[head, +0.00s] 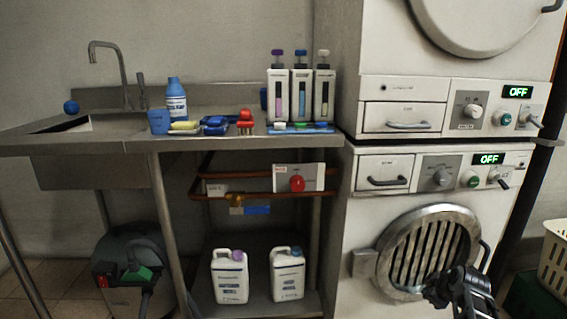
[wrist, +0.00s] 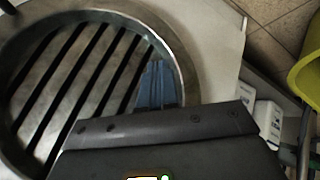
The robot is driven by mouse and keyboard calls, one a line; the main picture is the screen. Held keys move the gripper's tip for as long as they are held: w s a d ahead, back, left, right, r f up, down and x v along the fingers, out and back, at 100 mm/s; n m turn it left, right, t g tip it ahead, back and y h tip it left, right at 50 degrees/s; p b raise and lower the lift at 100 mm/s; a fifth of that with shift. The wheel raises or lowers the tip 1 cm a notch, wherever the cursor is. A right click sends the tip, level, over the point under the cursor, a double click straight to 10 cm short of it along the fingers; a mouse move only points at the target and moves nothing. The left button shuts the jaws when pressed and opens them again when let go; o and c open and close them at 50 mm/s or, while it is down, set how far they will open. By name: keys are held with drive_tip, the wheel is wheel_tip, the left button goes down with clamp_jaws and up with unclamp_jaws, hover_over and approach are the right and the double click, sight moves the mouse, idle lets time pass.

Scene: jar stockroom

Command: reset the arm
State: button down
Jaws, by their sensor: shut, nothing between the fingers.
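My gripper (head: 440,291) is at the lower right of the head view, in front of the lower machine's round slatted door (head: 428,250). It is shut and empty. In the wrist view the dark gripper body crosses the bottom, and the narrow blue-grey fingers (wrist: 155,85) lie together against the view of the door's slats (wrist: 70,85). I cannot tell whether the fingers touch the door. The rest of my arm is mostly out of the head view.
A steel sink bench (head: 100,145) stands left, with bottles and dispensers on top. Two white jugs (head: 230,276) (head: 287,273) stand on its lower shelf. A dark bin-like machine (head: 125,268) is on the floor. A cream basket (head: 554,255) is at the far right.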

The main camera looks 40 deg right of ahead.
drive_tip(key=w+a+f+t, duration=0.1)
drive_tip(key=a+f, duration=0.1)
drive_tip(key=a, duration=0.9)
drive_tip(key=a+f+t, duration=0.1)
drive_tip(key=a+f, duration=0.1)
drive_tip(key=a, duration=0.9)
drive_tip(key=s+a+r+t+y, duration=0.1)
drive_tip(key=s+a+r+t, duration=0.2)
drive_tip(key=a, duration=0.7)
drive_tip(key=s+a+r+t, duration=0.1)
drive_tip(key=s+a+r, duration=0.35)
drive_tip(key=a, duration=0.55)
drive_tip(key=s+a+r+t+y, duration=0.2)
drive_tip(key=s+a+r, duration=0.3)
drive_tip(key=r, duration=0.5)
drive_tip(key=s+a+r+t+y, duration=0.2)
drive_tip(key=s+a+r+y, duration=0.15)
drive_tip(key=a+r, duration=0.45)
wheel_tip(320, 180, up, 24)
drive_tip(key=p, duration=2.2)
drive_tip(key=shift+s+d+r+h+p, duration=0.25)
drive_tip(key=shift+s+d+h+p, duration=0.05)
drive_tip(key=shift+d+h+p, duration=0.1)
